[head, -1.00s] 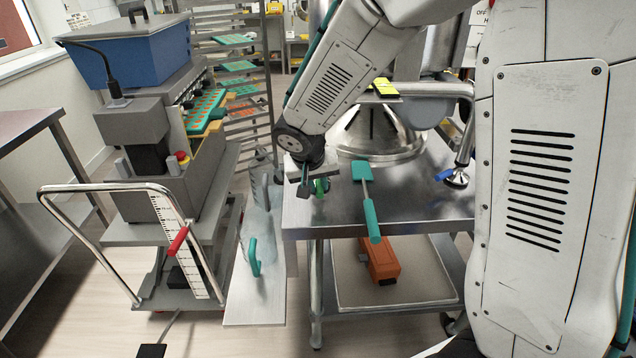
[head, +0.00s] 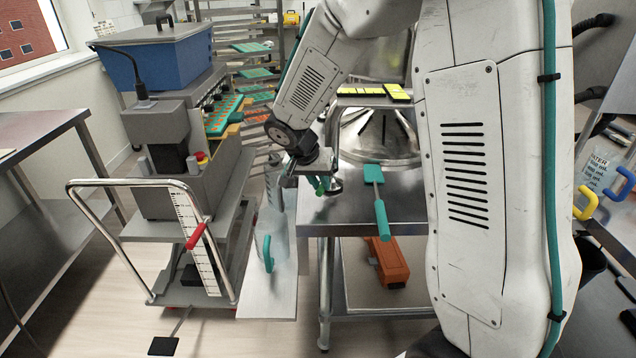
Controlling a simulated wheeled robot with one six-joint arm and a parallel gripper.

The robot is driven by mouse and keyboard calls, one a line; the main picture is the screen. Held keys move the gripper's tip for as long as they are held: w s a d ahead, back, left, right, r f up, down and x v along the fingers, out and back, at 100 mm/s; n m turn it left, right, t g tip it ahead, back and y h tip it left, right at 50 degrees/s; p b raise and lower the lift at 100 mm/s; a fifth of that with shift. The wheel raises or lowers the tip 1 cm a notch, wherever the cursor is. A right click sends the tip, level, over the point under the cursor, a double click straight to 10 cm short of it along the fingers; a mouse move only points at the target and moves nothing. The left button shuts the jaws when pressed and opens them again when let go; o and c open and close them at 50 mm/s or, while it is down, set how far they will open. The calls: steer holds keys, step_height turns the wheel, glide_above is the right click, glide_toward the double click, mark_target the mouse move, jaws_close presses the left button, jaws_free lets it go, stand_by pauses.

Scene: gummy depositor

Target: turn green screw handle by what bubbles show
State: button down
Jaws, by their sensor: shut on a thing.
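My gripper (head: 312,180) is at the left edge of the steel table (head: 345,212), pointing down. It is shut on the green screw handle (head: 319,186), of which only a small green part shows below the jaws. The handle's screw and foot are mostly hidden by my gripper. Two yellow-and-black bars (head: 397,92), which look like levels, lie on the frame above the steel cone (head: 375,140). They are too small for me to read any bubbles.
A teal spatula (head: 380,212) overhangs the table's front edge. An orange tool (head: 388,262) lies on the shelf below. A grey depositor with a blue hopper (head: 175,65) stands on a cart (head: 150,235) at left. A teal-handled clear jug (head: 268,250) stands between.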

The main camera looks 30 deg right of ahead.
steer(key=c, duration=1.3)
jaws_free()
steer(key=shift+c, duration=0.2)
steer(key=shift+r, duration=0.1)
steer(key=v, duration=0.7)
steer(key=shift+r, duration=0.35)
steer(key=shift+a, duration=0.15)
